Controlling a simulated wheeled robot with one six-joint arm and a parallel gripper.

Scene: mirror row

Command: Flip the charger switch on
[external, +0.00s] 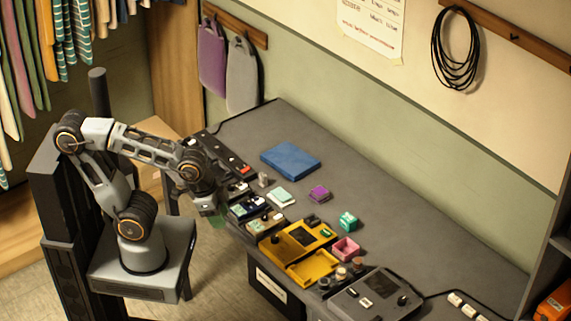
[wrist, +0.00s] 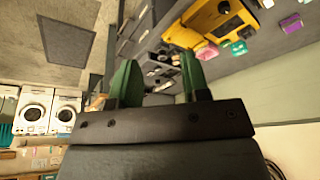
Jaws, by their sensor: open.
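My gripper (external: 216,220) is at the near left edge of the grey worktable, just off the edge. In the wrist view its two green fingers (wrist: 157,75) stand apart with nothing between them. A long dark unit with small red and white marks (external: 234,162) lies at the table's left end, beyond my gripper and partly behind my arm. A dark grey box with a screen and knobs (external: 372,297) stands at the near right. I cannot tell which unit is the charger, and its switch position is too small to read.
Small dark boxes (external: 248,206) lie right of my gripper. A yellow case (external: 298,250), a pink box (external: 346,248), a teal cube (external: 348,220) and a purple block (external: 319,193) sit mid-table. A blue slab (external: 290,160) lies behind, with bare table around it.

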